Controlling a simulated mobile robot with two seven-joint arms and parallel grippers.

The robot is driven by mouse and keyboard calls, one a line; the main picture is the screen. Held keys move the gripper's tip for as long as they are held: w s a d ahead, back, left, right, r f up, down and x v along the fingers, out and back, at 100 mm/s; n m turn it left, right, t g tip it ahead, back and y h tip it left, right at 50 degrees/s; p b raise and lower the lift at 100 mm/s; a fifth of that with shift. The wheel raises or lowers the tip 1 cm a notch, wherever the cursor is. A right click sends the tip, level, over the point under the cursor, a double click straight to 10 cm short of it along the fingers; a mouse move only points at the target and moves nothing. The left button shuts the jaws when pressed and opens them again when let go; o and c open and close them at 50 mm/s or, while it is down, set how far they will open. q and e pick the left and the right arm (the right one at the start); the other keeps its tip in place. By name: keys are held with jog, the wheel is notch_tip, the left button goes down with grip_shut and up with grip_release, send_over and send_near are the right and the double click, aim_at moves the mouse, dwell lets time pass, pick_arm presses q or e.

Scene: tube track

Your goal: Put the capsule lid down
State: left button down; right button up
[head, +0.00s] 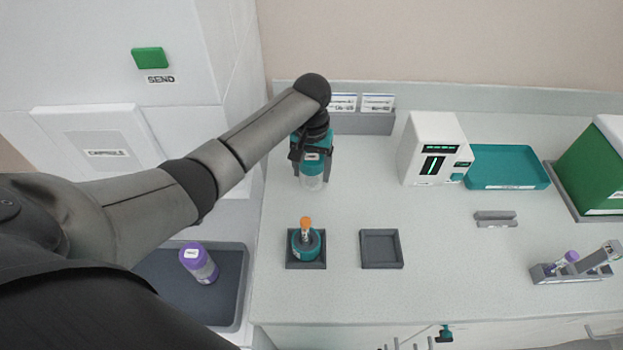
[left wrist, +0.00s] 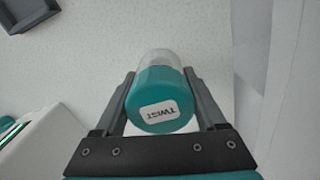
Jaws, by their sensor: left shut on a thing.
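The capsule lid (head: 312,181) has a teal top and a clear lower part. My left gripper (head: 312,158) is shut on it and holds it upright over the back left of the counter. In the left wrist view the lid's teal end (left wrist: 163,98) reads TWIST and sits between both fingers. I cannot tell whether the lid touches the counter. The teal capsule base (head: 306,245) stands in a dark square holder (head: 291,264) with an orange-capped tube (head: 305,225) upright in it. My right gripper is not in view.
An empty dark square tray (head: 381,249) lies right of the base. A white device (head: 432,145), a teal tray (head: 507,165) and a green box (head: 596,170) stand at the back right. A rack (head: 575,275) is at far right. A purple-capped container (head: 198,262) lies in the left bin (head: 235,285).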

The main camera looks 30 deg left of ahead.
aim_at(312, 157)
pick_arm(q)
notch_tip(312, 157, down, 3)
jog(key=shift+f+b, duration=0.2)
jog(key=shift+b, duration=0.1)
grip_release()
jog(key=shift+f, duration=0.1)
notch_tip(312, 157, up, 12)
jog(key=shift+r+p, duration=0.2)
jog(key=shift+p, duration=0.85)
